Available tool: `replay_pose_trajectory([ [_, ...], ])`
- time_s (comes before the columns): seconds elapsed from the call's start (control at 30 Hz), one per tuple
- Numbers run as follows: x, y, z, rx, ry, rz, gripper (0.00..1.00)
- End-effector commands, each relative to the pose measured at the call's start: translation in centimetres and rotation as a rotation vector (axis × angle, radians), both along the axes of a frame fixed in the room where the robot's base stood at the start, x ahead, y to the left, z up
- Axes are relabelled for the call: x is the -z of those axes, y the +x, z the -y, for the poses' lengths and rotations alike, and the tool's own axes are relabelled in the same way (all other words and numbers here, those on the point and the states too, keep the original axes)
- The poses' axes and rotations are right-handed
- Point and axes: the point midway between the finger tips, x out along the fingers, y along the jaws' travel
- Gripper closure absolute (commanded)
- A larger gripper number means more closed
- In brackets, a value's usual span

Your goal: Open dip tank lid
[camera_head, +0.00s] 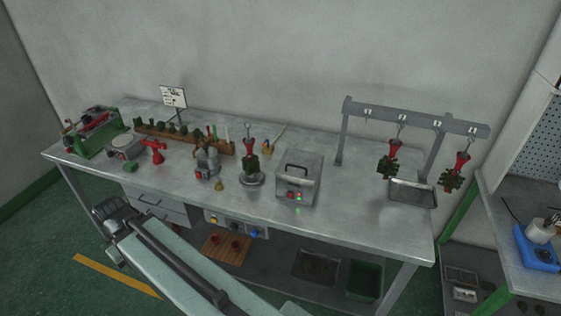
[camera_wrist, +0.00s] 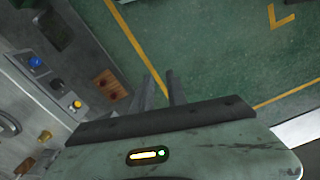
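The dip tank (camera_head: 291,196) is a grey metal box on the bench, right of its middle, with red and green lights on its front. Its lid (camera_head: 300,163) has a dark bar handle and looks shut. In the wrist view my gripper (camera_wrist: 160,76) has its two fingers apart with nothing between them, over the green floor. It is away from the tank, which I cannot make out in the wrist view. My arm shows at the lower left of the head view; I cannot make out the fingertips there.
The metal bench (camera_head: 345,222) also holds a red-and-green wax tree (camera_head: 250,155) just left of the tank. A hanging rack (camera_head: 415,117) with more trees and a tray (camera_head: 412,193) stand right. A control panel (camera_head: 236,226) is below the bench's front edge.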

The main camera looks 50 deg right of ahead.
Motion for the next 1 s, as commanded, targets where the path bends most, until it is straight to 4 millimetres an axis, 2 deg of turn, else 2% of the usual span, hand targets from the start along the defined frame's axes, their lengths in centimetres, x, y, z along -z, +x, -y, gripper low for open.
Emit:
replay_pose_trajectory([
  [0.33,0.1,0.0,0.2,0.007,0.004,0.0,0.82],
  [0.4,0.4,0.2,1.1,0.045,0.027,0.003,0.82],
  [0.47,1.0,0.5,3.2,0.117,0.071,0.011,0.82],
  [0.57,2.0,1.0,8.0,0.317,0.194,0.037,0.82],
  [0.77,2.3,0.8,21.1,0.81,0.518,0.154,0.82],
  [0.8,2.0,0.3,24.0,0.906,0.584,0.187,0.82],
  [0.87,1.5,-0.7,28.5,1.047,0.683,0.241,0.82],
  [0.9,1.0,-1.7,31.6,1.137,0.75,0.282,0.82],
  [0.97,0.1,-3.7,36.3,1.269,0.852,0.349,0.82],
  [1.0,-0.6,-5.3,39.5,1.353,0.921,0.4,0.82],
])
